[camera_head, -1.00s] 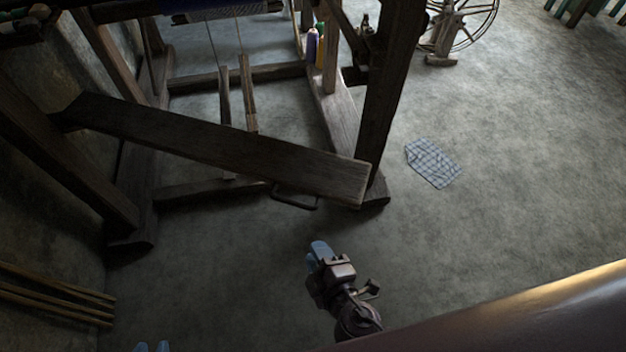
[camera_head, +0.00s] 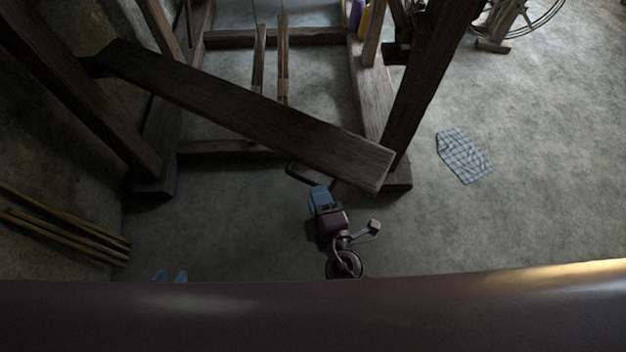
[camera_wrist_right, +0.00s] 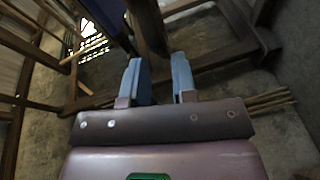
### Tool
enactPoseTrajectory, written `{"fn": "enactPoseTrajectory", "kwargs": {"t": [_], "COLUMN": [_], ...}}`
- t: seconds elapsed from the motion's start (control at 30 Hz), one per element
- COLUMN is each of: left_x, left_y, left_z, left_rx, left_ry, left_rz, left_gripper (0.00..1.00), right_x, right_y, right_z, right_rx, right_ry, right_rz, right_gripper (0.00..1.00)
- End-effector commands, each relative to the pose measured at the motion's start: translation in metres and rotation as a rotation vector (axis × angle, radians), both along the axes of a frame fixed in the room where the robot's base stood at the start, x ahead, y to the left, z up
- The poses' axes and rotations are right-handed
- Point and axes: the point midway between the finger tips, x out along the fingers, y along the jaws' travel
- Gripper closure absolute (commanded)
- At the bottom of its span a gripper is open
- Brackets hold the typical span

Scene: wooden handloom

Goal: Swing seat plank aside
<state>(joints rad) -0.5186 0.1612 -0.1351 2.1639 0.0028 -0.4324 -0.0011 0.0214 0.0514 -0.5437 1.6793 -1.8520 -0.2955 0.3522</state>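The seat plank (camera_head: 240,118) is a long dark board that slants across the front of the loom, from upper left to lower right. A dark loop handle (camera_head: 302,176) hangs at its front edge near the right end. My right gripper (camera_head: 319,190) has its blue fingertips right by this handle; I cannot tell whether they touch it. In the right wrist view the two fingers (camera_wrist_right: 158,75) are apart, with no handle clearly visible between them.
Dark loom posts (camera_head: 430,85) stand at both ends of the plank. Several wooden poles (camera_head: 65,228) lie at left by the wall. A checked cloth (camera_head: 463,155) lies on the floor at right. A spinning wheel (camera_head: 520,18) stands at upper right. Floor at right is largely clear.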

Motion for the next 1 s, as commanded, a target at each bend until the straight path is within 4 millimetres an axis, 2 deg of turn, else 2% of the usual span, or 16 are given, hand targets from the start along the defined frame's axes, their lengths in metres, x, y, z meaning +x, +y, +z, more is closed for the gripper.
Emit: {"fn": "enactPoseTrajectory", "kwargs": {"t": [0.1, 0.3, 0.7, 0.73, 0.9, 1.0], "left_x": [0.002, 0.003, 0.003, 0.003, 0.003, 0.003], "left_y": [-0.001, -0.001, -0.002, -0.001, -0.001, -0.001], "left_z": [0.001, 0.0, 0.0, 0.0, 0.0, 0.0], "left_rx": [-0.001, -0.002, -0.002, -0.002, -0.002, -0.002], "left_ry": [-0.004, -0.005, -0.005, -0.005, -0.005, -0.005], "left_rz": [-0.001, -0.002, -0.001, -0.001, -0.001, -0.001], "left_gripper": [0.69, 0.69, 0.69, 0.69, 0.69, 0.69], "right_x": [0.019, 0.038, 0.044, 0.044, 0.044, 0.044], "right_y": [0.005, 0.01, 0.012, 0.012, 0.012, 0.012], "right_z": [-0.003, -0.006, -0.007, -0.007, -0.007, -0.007], "right_rx": [0.001, 0.0, 0.001, 0.001, 0.001, 0.0], "right_ry": [0.0, 0.0, 0.001, 0.001, 0.001, 0.001], "right_rz": [-0.001, -0.001, -0.001, -0.001, -0.001, -0.001], "right_gripper": [0.75, 0.75, 0.75, 0.76, 1.0, 1.0]}}
